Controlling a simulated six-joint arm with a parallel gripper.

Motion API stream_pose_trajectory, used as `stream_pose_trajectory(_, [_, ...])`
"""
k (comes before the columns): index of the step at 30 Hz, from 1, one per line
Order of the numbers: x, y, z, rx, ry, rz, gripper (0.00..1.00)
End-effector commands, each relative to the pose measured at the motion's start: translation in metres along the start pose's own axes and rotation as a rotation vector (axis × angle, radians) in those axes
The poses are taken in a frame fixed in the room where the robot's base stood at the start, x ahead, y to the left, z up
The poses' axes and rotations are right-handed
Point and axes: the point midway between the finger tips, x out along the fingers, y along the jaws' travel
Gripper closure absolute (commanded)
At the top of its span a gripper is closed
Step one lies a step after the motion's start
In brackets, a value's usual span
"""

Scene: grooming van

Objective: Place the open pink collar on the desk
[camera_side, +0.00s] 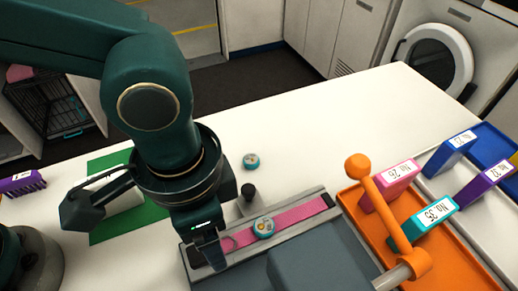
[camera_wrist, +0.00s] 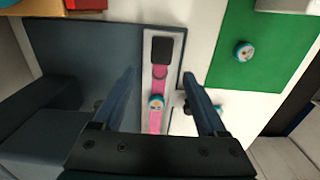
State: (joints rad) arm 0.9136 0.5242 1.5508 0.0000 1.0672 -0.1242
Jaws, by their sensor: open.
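The pink collar (camera_side: 297,212) lies flat and open in a light metal channel (camera_side: 230,262) on a grey fixture. A round teal tag (camera_side: 264,228) sits at its middle and a black end piece (camera_side: 327,200) at its right end. The collar also shows in the wrist view (camera_wrist: 156,122). My gripper (camera_side: 210,248) is over the collar's left end, partly hiding it. In the wrist view, my gripper's (camera_wrist: 160,75) fingers are apart with the collar strip between them; I cannot tell whether they touch it. The white desk (camera_side: 310,130) surrounds the fixture.
A round tag (camera_side: 251,161) and a black knob (camera_side: 248,191) are behind the channel. A green mat (camera_side: 107,228) lies left. An orange bar (camera_side: 385,215) rises at right, beside an orange tray (camera_side: 455,262) with pink and teal boxes. The desk's far middle is clear.

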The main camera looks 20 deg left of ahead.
Motion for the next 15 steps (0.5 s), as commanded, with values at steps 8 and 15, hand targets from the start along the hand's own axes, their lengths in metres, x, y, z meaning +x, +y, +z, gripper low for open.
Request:
stream_pose_trajectory(8, [0.035, -0.001, 0.001, -0.002, -0.004, 0.0, 0.25])
stream_pose_trajectory(15, [0.044, -0.001, 0.0, -0.003, 0.0, 0.0, 0.25])
